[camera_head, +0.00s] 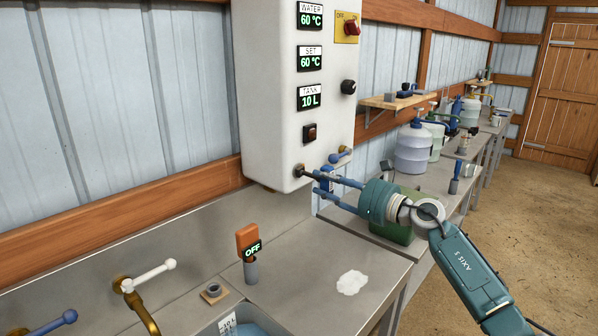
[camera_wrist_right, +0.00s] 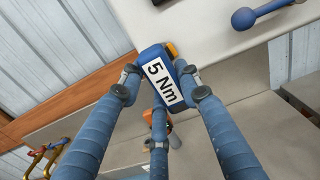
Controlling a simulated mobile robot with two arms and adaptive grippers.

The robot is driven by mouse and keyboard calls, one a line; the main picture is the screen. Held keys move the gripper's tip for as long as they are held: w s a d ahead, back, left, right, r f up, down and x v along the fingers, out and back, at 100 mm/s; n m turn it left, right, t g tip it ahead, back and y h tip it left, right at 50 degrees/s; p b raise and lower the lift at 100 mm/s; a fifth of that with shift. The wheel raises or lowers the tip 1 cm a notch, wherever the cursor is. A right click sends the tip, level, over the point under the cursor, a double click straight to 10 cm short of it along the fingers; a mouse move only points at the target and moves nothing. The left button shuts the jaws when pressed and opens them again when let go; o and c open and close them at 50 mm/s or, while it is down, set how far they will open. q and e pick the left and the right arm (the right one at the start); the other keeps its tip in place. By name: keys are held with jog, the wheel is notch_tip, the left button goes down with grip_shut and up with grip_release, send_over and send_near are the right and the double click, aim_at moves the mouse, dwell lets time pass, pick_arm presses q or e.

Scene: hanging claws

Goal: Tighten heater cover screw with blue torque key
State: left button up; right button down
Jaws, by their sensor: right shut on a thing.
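The white heater (camera_head: 290,90) hangs on the wall with WATER, SET and TANK displays on its front. My right gripper (camera_head: 322,184) is at the heater's lower front corner, its blue fingers shut on the blue torque key (camera_head: 327,177). In the right wrist view the key (camera_wrist_right: 160,80) shows a white "5 Nm" label between the fingers. A small dark, brassy end (camera_head: 299,170) shows at the heater's bottom edge, just left of the fingers; this may be the cover screw. The key's working tip is hidden, so contact with a screw cannot be told. My left gripper is not in view.
A blue-handled valve (camera_head: 340,155) sits close behind the fingers. Below stand an orange OFF switch (camera_head: 249,240), a sink (camera_head: 240,322) and a brass tap with white handle (camera_head: 148,275). Jugs (camera_head: 413,150) stand farther back.

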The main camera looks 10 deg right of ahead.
jog(key=shift+r, duration=0.1)
jog(key=shift+r+m+p, duration=0.1)
jog(key=shift+m+p, duration=0.7)
jog(key=shift+p, duration=0.15)
jog(key=shift+m, duration=0.3)
jog(key=shift+b, duration=0.3)
jog(key=shift+s+d, duration=0.15)
jog(key=shift+d, duration=0.05)
jog(key=shift+v, duration=1.3)
